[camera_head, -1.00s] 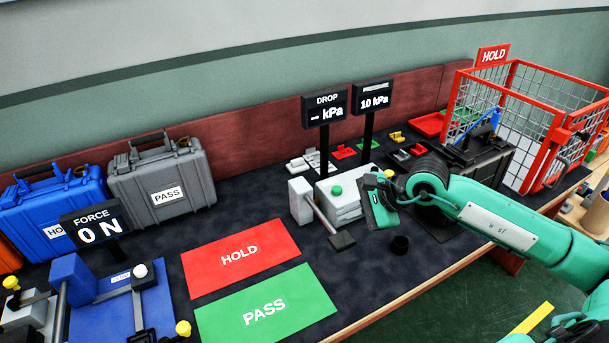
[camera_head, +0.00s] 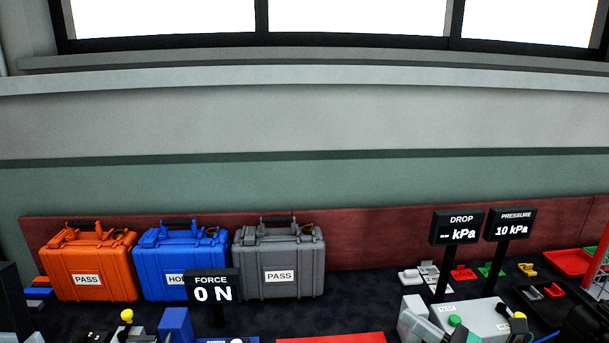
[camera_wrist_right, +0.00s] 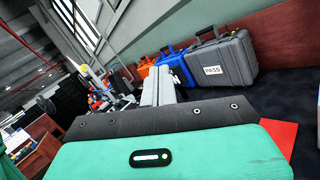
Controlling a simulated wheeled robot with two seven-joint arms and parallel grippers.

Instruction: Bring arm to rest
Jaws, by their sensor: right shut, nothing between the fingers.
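My right gripper (camera_wrist_right: 157,88) shows in the right wrist view, beyond my teal wrist housing and its dark plate. Its pale grey fingers are together, with nothing between them. They point toward the row of cases, apart from them. In the head view I cannot clearly make out the right gripper at the crowded bottom edge. My left gripper is in neither view now.
Orange (camera_head: 88,266), blue (camera_head: 180,265) and grey (camera_head: 278,268) cases stand against the red-brown back board. The FORCE display (camera_head: 212,290), DROP display (camera_head: 457,228) and PRESSURE display (camera_head: 511,225) rise from the bench. A red mat (camera_head: 330,339) shows at the bottom edge.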

